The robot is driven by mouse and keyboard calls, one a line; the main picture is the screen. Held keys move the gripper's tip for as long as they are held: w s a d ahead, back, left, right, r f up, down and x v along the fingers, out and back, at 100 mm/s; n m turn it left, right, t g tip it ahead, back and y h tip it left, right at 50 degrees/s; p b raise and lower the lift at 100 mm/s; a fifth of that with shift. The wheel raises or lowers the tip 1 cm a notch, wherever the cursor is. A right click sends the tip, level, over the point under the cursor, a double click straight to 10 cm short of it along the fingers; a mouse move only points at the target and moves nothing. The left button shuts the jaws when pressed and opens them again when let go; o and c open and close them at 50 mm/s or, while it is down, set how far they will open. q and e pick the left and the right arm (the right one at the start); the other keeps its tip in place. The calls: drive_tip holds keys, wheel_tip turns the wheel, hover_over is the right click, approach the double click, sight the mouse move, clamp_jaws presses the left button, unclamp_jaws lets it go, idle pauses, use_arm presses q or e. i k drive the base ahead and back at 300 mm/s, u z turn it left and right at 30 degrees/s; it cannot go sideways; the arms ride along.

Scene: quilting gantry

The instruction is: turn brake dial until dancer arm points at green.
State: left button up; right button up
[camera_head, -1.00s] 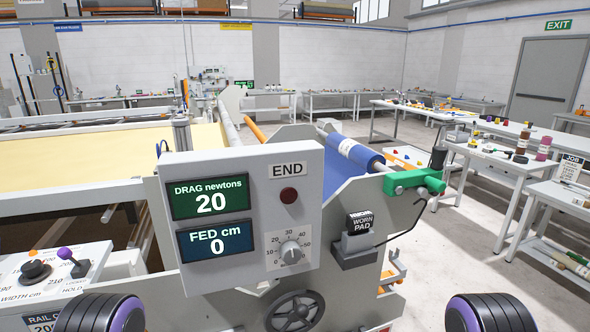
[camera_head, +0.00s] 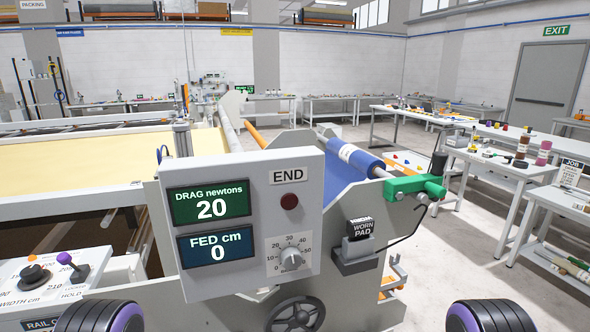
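A small grey pointer knob (camera_head: 291,259) sits on a scale marked up to 50, low on the right of a light grey control panel (camera_head: 240,272). Where its pointer aims is too small to tell. A green screen (camera_head: 210,204) reads DRAG newtons 20, and a blue screen (camera_head: 216,248) reads FED cm 0. A dark spoked handwheel (camera_head: 295,315) is partly visible below the panel. I cannot make out a dancer arm or a green target mark. Both grippers are out of view; only rounded black and purple parts of my arms show at the bottom corners.
A green clamp-like fitting (camera_head: 413,188) holds the end of the blue roll (camera_head: 352,158). A WORN PAD block (camera_head: 358,228) sits on a bracket. Another knob (camera_head: 34,275) and a purple-topped lever (camera_head: 66,260) are at lower left. Benches (camera_head: 490,160) stand at right.

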sight(290, 257)
drive_tip(key=u, duration=1.5)
drive_tip(key=k, duration=0.95)
drive_tip(key=z, duration=1.35)
drive_tip(key=i, duration=0.5)
drive_tip(key=z, duration=0.1)
